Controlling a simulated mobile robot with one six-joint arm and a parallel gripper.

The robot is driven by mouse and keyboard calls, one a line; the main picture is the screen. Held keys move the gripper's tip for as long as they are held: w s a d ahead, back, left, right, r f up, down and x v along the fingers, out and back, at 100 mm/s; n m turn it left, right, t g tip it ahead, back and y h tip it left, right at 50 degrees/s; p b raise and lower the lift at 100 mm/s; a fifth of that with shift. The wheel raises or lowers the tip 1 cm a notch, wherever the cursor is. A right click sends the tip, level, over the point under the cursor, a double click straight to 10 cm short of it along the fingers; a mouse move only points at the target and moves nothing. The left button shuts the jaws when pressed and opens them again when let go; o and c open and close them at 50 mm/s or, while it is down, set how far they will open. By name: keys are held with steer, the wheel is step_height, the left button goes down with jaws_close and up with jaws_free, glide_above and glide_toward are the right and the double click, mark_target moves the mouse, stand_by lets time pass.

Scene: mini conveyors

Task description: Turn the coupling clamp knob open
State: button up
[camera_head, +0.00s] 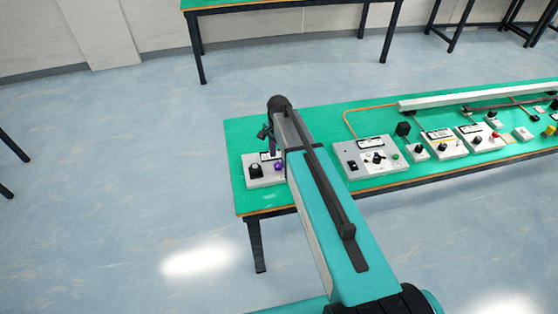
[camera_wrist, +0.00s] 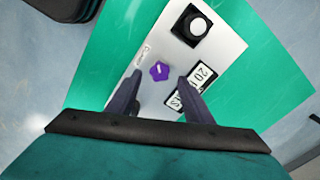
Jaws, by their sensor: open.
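A purple knob (camera_wrist: 158,71) with a small light mark sits on a light grey panel (camera_wrist: 222,48) in the wrist view; its label is too small to read. It is the likely clamp knob. My gripper (camera_wrist: 160,80) is open, with one dark finger on each side of the purple knob; I cannot tell whether they touch it. In the head view my gripper (camera_head: 267,134) hangs over the left end of the green table, and the purple knob (camera_head: 279,166) shows beside my arm. My arm hides part of the panel.
On the green table (camera_head: 246,135), a larger control box (camera_head: 345,148) and several small devices stand to the right. Bare green surface surrounds the panel.

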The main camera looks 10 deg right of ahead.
mark_target(279, 165)
steer(key=shift+f+p, duration=0.55)
steer(key=shift+f, duration=1.25)
steer(key=shift+c, duration=0.5)
steer(key=c, duration=0.9)
steer(key=shift+c, duration=0.2)
